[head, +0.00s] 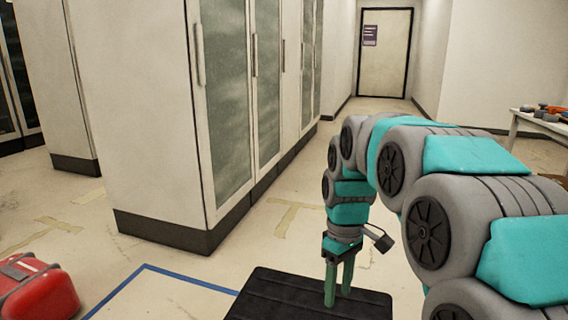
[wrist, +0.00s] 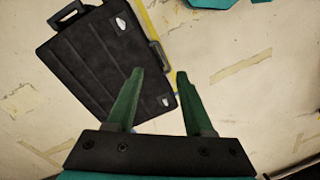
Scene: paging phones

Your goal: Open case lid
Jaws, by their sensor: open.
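A black ribbed case (head: 285,292) lies on the floor at the bottom of the head view, cut off by the lower edge. In the wrist view the case (wrist: 95,60) lies flat at the upper left, with its lid shut. It has a handle (wrist: 156,50) on its right side and two pale latches, one upper (wrist: 120,22) and one lower (wrist: 166,101). My gripper (head: 338,298) points down over the right part of the case. Its green fingers are apart and empty. In the wrist view my gripper (wrist: 160,75) is near the lower latch; its height above the case is unclear.
A red case or toolbox (head: 38,288) sits on the floor at the lower left. Tall glass-door cabinets (head: 235,110) stand behind. Blue tape (head: 150,268) marks the floor. A table (head: 540,124) with small items is at the far right. Floor between is clear.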

